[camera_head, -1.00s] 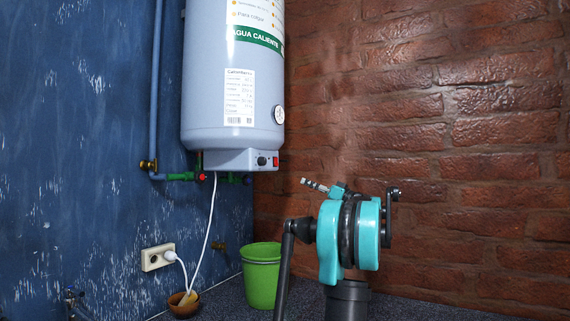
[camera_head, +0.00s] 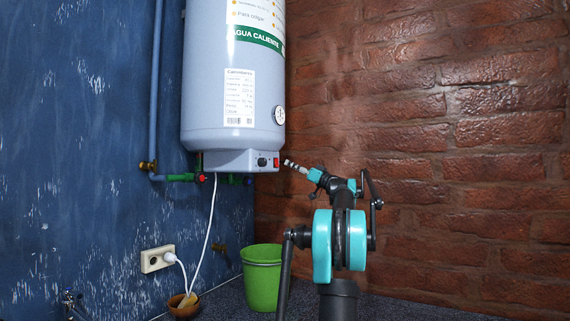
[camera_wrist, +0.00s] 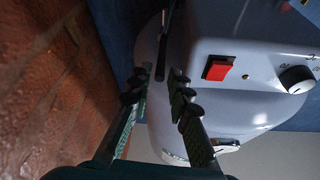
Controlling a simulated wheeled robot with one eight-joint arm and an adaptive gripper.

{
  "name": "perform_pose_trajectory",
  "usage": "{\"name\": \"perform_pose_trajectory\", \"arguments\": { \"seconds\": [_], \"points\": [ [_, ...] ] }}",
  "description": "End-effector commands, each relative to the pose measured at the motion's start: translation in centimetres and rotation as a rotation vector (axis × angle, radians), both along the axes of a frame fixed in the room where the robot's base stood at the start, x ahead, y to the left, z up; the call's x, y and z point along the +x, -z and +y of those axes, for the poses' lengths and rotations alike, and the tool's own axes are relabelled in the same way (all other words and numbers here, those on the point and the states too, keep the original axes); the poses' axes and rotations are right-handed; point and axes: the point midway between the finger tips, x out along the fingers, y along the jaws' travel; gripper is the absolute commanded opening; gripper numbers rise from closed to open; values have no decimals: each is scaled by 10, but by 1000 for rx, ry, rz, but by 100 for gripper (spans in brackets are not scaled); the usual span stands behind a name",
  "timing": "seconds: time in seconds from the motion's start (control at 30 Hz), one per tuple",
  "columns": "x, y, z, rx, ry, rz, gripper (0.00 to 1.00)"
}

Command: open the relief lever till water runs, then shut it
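The white water heater (camera_head: 215,85) hangs on the blue wall, with a grey control box (camera_head: 235,160) at its bottom. A thin dark rod (camera_wrist: 161,50) beside the box lies beyond and between my fingertips in the wrist view; it looks like the relief lever, but I cannot be sure. My gripper (camera_head: 290,164) is at the right side of the box. In the wrist view my gripper (camera_wrist: 160,88) has its fingers apart, with nothing held. A red switch (camera_wrist: 216,67) and a black knob (camera_wrist: 297,79) sit on the box face. No running water shows.
Pipes with a green fitting (camera_head: 180,177) and a red part (camera_head: 202,177) run under the heater. A white cord drops to a socket (camera_head: 158,258). A green bucket (camera_head: 262,280) and brown bowl (camera_head: 183,305) stand below. The brick wall (camera_head: 450,150) is at right.

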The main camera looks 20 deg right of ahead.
Motion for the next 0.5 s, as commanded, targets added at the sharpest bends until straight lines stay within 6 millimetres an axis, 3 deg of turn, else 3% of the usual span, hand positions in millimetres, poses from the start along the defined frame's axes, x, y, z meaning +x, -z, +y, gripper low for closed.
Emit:
{"name": "perform_pose_trajectory", "arguments": {
  "seconds": [0.2, 0.5],
  "points": [
    [24, -12, 17, 0, -2, -1, 19],
    [33, -16, 22, 0, 1, 0, 19]
  ]
}}
